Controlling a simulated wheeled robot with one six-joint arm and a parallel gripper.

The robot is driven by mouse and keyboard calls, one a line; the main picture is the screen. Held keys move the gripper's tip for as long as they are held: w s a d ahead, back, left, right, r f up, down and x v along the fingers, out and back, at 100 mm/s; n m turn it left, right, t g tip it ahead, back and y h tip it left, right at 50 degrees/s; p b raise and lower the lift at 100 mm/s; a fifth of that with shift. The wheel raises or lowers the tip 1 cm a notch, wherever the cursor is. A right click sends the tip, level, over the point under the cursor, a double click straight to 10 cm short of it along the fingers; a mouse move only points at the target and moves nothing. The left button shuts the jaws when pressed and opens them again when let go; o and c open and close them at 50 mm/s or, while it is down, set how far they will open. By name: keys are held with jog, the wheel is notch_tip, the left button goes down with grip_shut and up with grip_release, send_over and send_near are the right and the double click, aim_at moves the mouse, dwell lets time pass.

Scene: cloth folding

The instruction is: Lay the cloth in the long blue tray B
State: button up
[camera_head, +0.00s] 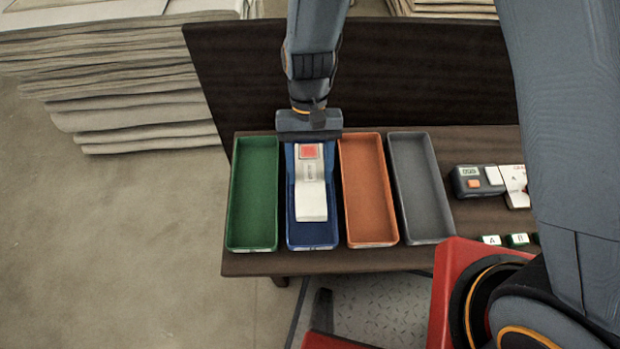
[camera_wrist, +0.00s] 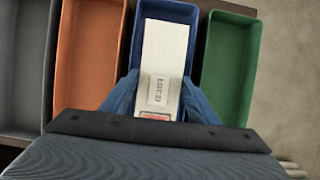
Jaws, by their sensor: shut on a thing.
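The cloth (camera_head: 312,201) is a folded white strip with a red patch and a printed label near its far end. It lies lengthwise within the outline of the long blue tray (camera_head: 297,233), and also shows in the wrist view (camera_wrist: 163,55). My gripper (camera_head: 311,146) is over the far end of the blue tray. In the wrist view its blue fingers (camera_wrist: 155,103) are on both sides of the labelled end of the cloth, shut on it. The near end of the cloth reaches towards the tray's near wall. I cannot tell whether the held end touches the tray floor.
A green tray (camera_head: 233,215) stands left of the blue one; an orange tray (camera_head: 392,215) and a grey tray (camera_head: 445,215) stand to its right, all empty. A dark panel (camera_head: 420,70) rises behind the table. A small device (camera_head: 477,181) sits farther right.

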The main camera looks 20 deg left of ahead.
aim_at(310, 171)
jog(key=shift+f, duration=1.95)
jog(key=o, duration=0.8)
jog(key=shift+f, duration=0.15)
jog(key=v, duration=1.2)
jog(key=shift+p, duration=0.3)
jog(key=shift+r, duration=0.25)
